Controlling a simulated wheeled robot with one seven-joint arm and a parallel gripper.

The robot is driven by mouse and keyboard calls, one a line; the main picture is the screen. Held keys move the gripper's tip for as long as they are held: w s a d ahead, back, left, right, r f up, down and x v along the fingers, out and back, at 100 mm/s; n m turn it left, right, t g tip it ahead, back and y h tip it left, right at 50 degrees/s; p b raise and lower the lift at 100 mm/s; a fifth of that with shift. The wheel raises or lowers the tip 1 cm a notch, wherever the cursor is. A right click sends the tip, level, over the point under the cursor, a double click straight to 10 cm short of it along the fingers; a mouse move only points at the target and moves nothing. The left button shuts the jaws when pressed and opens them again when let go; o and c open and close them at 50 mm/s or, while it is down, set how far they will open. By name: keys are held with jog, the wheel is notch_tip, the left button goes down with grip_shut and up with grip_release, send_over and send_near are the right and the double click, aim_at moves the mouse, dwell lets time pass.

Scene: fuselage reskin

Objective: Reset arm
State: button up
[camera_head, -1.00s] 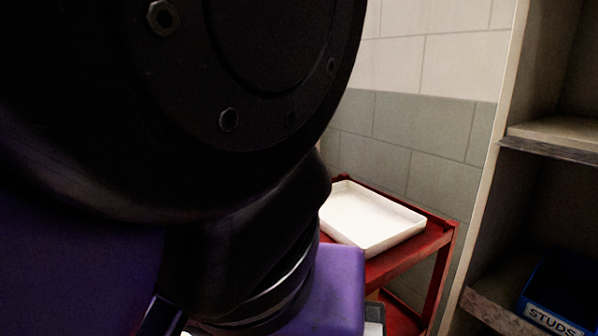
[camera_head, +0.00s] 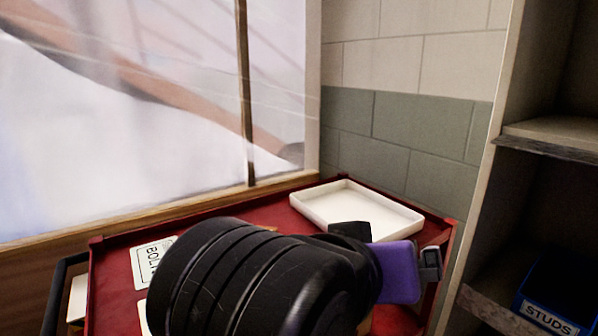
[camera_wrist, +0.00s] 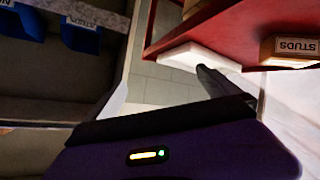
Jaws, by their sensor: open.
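My gripper (camera_head: 430,264) is at the end of my arm, over the right end of the red cart in the head view. Its purple body shows, and the fingers are small and partly hidden. In the wrist view my gripper (camera_wrist: 162,78) has its two fingers spread apart with nothing between them. Beyond the fingers are a grey tiled wall and the edge of the cart.
The red cart (camera_head: 115,292) carries a white tray (camera_head: 357,211) at the back and a label reading BOL. A shelf unit (camera_head: 560,140) on the right holds a blue STUDS bin (camera_head: 550,308). A STUDS box (camera_wrist: 290,50) shows in the wrist view. A framed translucent panel stands behind the cart.

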jog(key=w+d+f+n+t+y, duration=0.2)
jog(key=w+d+f+n+t, duration=0.1)
jog(key=d+f+n+t, duration=0.65)
jog(key=s+d+f+g+y, duration=0.1)
jog(key=s+f+g+y, duration=0.4)
jog(key=s+f, duration=1.35)
jog(key=s+m, duration=0.7)
jog(key=s, duration=1)
notch_tip(320, 180, up, 19)
jog(key=p, duration=1.8)
jog(key=shift+w+a+f+p, duration=0.15)
jog(key=shift+a+f+p, duration=0.1)
jog(key=shift+p, duration=0.15)
